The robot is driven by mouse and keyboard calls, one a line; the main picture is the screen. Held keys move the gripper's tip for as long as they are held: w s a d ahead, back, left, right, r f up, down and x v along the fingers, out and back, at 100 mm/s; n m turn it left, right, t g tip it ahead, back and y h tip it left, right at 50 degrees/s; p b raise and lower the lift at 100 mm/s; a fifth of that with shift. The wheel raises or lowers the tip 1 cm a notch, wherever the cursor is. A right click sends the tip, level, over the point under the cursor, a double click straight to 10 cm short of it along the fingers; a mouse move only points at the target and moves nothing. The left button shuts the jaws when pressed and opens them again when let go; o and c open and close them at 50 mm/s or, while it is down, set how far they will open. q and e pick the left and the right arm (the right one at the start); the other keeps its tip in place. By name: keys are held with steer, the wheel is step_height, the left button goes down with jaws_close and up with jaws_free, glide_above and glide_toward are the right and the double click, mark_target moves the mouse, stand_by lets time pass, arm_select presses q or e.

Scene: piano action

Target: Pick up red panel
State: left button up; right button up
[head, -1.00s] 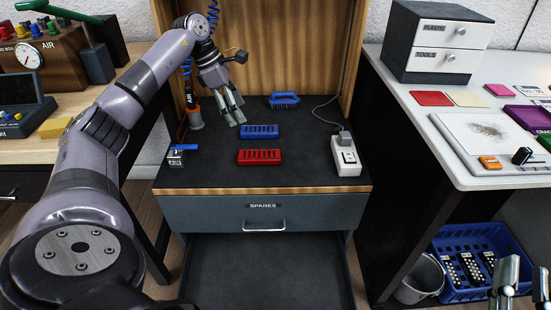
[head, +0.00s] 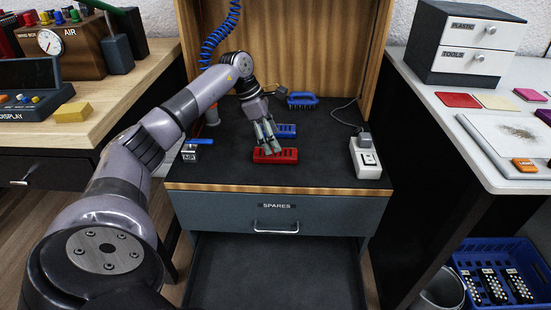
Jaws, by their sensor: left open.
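The red panel (head: 287,155), a slotted block, lies flat on the dark top of the middle bench, near its front. My left gripper (head: 268,146) points down at the panel's left part, its fingers open. The fingers hide some of the panel's left side, and I cannot tell whether they touch it. My right gripper is not in view.
A blue slotted panel (head: 286,131) lies just behind the red one, partly hidden by my gripper. A blue brush (head: 302,101) lies farther back. A white power strip (head: 366,158) is to the right, a blue-topped valve (head: 196,149) to the left. The drawer below (head: 278,270) is open.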

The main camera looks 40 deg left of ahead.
mark_target(282, 153)
arm_select(q)
steer(key=shift+f, duration=0.15)
steer(key=shift+w+d+f, duration=0.1)
steer(key=shift+d+f, duration=0.05)
steer(key=b+x, duration=0.2)
steer(key=x, duration=0.3)
steer(key=shift+w+d+b, duration=0.1)
steer(key=shift+w+b, duration=0.15)
steer(key=shift+b, duration=0.15)
steer(key=shift+r, duration=0.2)
steer(key=shift+s+f+p, duration=0.1)
steer(key=shift+f+p, duration=0.15)
steer(key=shift+p, duration=0.05)
steer(key=shift+c, duration=0.4)
steer(key=c, duration=1.3)
